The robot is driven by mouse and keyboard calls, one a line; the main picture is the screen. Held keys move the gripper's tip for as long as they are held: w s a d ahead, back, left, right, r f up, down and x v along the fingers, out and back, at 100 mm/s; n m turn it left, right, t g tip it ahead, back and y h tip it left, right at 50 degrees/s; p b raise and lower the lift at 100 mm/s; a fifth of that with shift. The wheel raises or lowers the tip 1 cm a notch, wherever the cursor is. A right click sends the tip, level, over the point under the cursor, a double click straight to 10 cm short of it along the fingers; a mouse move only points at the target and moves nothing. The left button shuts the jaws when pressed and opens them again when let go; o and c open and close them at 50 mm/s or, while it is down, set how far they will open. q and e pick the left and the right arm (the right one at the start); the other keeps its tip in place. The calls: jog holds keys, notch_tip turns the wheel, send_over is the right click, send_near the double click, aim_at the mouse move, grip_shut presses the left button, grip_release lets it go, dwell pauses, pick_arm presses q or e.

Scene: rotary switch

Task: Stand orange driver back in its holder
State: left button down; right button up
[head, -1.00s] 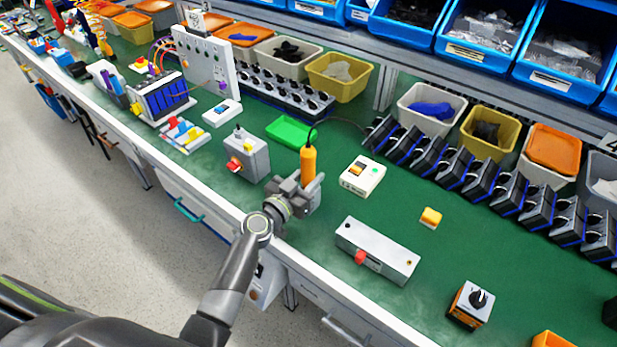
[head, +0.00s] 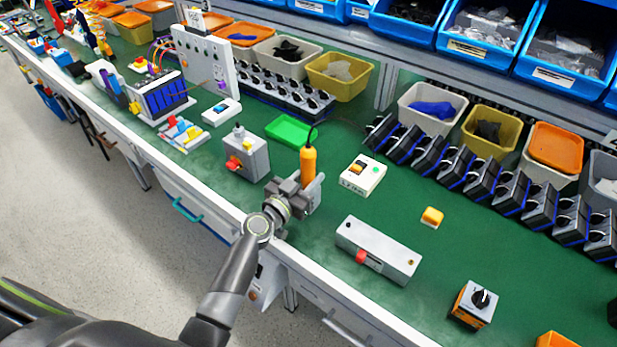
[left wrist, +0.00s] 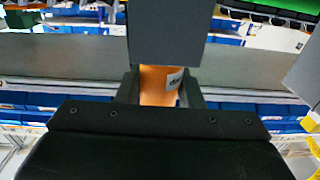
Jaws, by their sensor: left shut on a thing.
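The orange driver (head: 308,163) stands nearly upright with its dark cord loop at the top. My left gripper (head: 296,194) is shut on it, low on its orange body, near the bench's front edge. In the left wrist view the driver (left wrist: 158,84) shows orange between the fingers, with a white label. A plain grey block (left wrist: 166,35) covers part of it there. A grey piece (head: 313,196) shows beside the gripper in the head view; I cannot tell if it is the holder or how the driver's lower end sits. My right gripper is not in view.
A grey switch box (head: 247,155) stands to the left and a green tray (head: 289,130) behind. A white switch unit (head: 362,175) lies to the right, a long grey box (head: 378,250) in front right. Green bench surface is clear around the yellow button (head: 432,217).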

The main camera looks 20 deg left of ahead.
pick_arm(q)
jog(key=shift+f+b, duration=0.1)
jog(key=shift+b, duration=0.25)
dwell(0.3)
jog(key=c, duration=1)
grip_release()
jog(key=shift+o, duration=0.5)
jog(key=shift+f, duration=0.15)
jog(key=shift+s, duration=0.1)
jog(key=b+v, duration=0.4)
jog(key=v, duration=1.3)
jog(key=shift+s, duration=0.1)
